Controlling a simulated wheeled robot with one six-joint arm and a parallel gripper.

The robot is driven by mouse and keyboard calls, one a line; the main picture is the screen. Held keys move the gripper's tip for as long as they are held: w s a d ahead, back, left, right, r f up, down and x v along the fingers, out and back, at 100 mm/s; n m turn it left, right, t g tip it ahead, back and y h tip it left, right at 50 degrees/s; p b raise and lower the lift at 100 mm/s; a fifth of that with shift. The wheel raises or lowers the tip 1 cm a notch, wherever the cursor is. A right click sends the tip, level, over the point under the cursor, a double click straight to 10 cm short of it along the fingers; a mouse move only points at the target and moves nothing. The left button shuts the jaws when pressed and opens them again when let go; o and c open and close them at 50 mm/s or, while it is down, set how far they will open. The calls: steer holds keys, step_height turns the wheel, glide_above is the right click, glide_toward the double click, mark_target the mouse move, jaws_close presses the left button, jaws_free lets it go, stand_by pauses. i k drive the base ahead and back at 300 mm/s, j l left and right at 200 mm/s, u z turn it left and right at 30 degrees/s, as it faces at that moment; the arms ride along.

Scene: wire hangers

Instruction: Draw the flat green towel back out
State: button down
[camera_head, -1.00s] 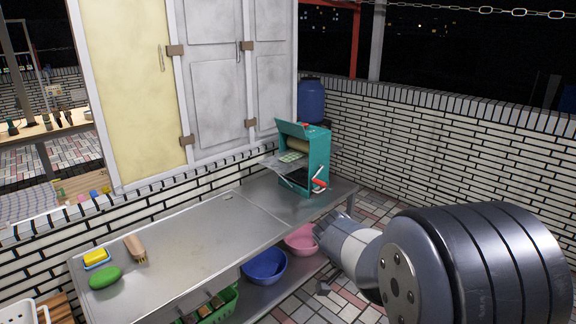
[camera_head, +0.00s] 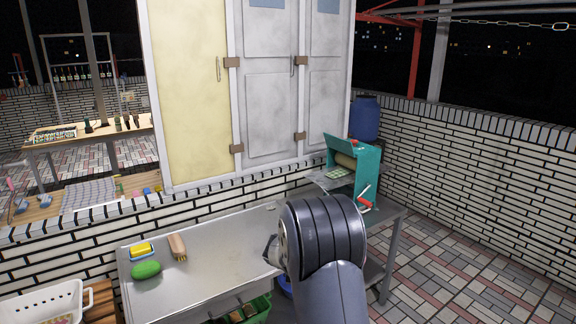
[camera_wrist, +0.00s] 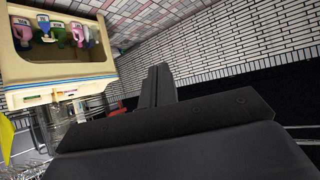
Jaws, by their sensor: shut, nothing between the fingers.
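A teal roller press (camera_head: 368,178) with a red-gripped crank stands at the right end of the metal counter. A small flat piece with a pale green pattern (camera_head: 338,174) lies on the tray at the left side of its roller; it may be the green towel. Whether any of it runs between the rollers is too small to tell. My gripper (camera_wrist: 158,82) shows in the wrist view with its dark fingers together and nothing held. In the head view my arm covers the counter's front middle, and the fingers are mostly hidden behind it. The gripper is apart from the press.
On the metal counter (camera_head: 215,245) lie a green oval (camera_head: 146,269), a yellow sponge (camera_head: 141,249) and a brush (camera_head: 178,246). A white basket (camera_head: 45,303) stands lower left. The wrist view shows a cream box with bottles (camera_wrist: 62,60). Open tiled floor lies right.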

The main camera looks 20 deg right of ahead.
mark_target(342, 172)
steer(key=i+l+u, duration=0.25)
steer(key=l, duration=0.35)
steer(key=i+l+u, duration=0.15)
steer(key=i+l, duration=0.15)
steer(key=i+l+u, duration=0.1)
steer(key=l, duration=0.25)
steer(key=i+l+u, duration=0.15)
steer(key=l, duration=0.2)
steer(key=i+l+u, duration=0.1)
steer(key=l, duration=0.25)
steer(key=i+l+u, duration=0.15)
steer(key=l, duration=0.25)
steer(key=i+l, duration=0.1)
steer(key=l, duration=0.25)
steer(key=i+l, duration=0.1)
steer(key=l, duration=0.65)
steer(key=i, duration=0.05)
